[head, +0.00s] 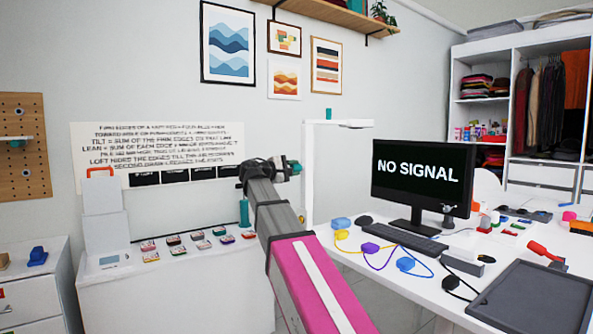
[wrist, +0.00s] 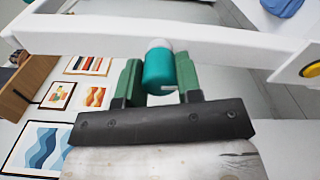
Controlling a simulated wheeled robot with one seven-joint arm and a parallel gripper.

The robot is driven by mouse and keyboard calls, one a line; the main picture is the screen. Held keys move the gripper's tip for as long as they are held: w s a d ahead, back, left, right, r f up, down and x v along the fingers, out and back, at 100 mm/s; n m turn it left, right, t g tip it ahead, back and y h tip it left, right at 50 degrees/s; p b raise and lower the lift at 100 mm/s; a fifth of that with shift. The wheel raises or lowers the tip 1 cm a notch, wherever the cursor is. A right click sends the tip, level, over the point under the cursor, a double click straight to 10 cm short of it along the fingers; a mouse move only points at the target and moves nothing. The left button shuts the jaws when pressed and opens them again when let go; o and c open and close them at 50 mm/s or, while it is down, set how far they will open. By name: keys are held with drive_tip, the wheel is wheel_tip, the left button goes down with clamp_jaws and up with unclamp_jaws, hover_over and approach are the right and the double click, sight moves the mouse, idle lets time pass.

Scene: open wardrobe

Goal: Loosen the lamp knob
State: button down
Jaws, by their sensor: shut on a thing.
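The lamp (head: 308,195) is white, with an upright post and a flat arm on top, and stands behind the left end of the desk. Its white bar crosses the wrist view (wrist: 100,32). The lamp knob (wrist: 160,72) is a teal cylinder with a pale end cap, close to that bar. My gripper (wrist: 160,80) has its two green fingers on either side of the knob, shut on it. In the head view my gripper (head: 289,167) is beside the lamp post, and the knob is too small there to tell from the fingers.
The desk holds a monitor (head: 420,180), a keyboard (head: 405,236), cables and a dark tray (head: 533,298). A white cabinet (head: 180,287) with several small boxes stands left of my arm. A wall shelf (head: 340,14) hangs above. The open wardrobe (head: 535,100) is at right.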

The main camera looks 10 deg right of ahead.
drive_tip(key=n, duration=0.4)
drive_tip(key=shift+n, duration=0.3)
drive_tip(key=n, duration=0.3)
drive_tip(key=shift+n, duration=0.3)
drive_tip(key=shift+c, duration=2.4)
unclamp_jaws()
drive_tip(key=shift+a, duration=0.15)
drive_tip(key=v, duration=0.7)
drive_tip(key=shift+s+a, duration=0.2)
drive_tip(key=shift+a, duration=0.1)
